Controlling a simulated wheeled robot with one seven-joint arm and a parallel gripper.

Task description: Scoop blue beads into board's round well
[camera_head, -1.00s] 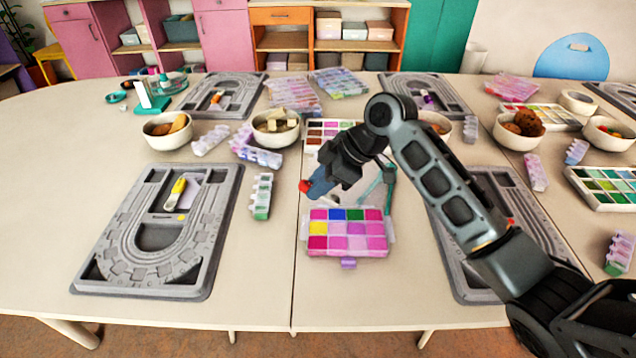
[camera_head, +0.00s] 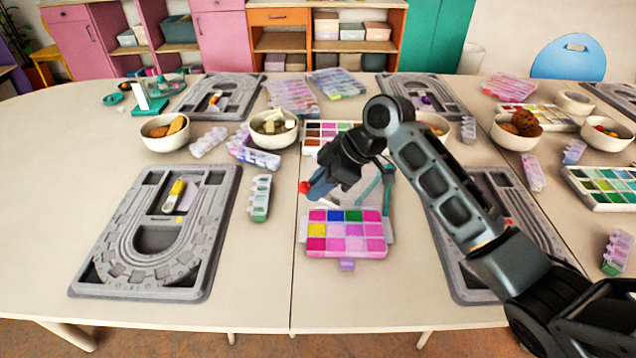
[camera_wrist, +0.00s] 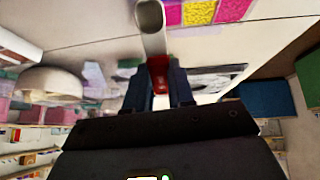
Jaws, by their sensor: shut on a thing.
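The bead box (camera_head: 303,246) has several coloured compartments. Its blue beads (camera_head: 335,216) are in the back row, between pink and green. My gripper (camera_head: 318,186) is above the table just behind the box's back left corner. It is shut on a scoop with a red part (camera_head: 303,187). In the wrist view my gripper (camera_wrist: 160,95) holds the scoop (camera_wrist: 150,22) by its red part, and its pale end points away. Whether beads are in it cannot be told. The left grey board (camera_head: 88,285) has a round-ended well (camera_head: 158,240); a second board (camera_head: 520,215) is partly behind my arm.
A yellow-handled tool (camera_head: 177,190) lies on the left board. Bowls (camera_head: 274,140) and more bead boxes are farther back. The table left of the left board is clear.

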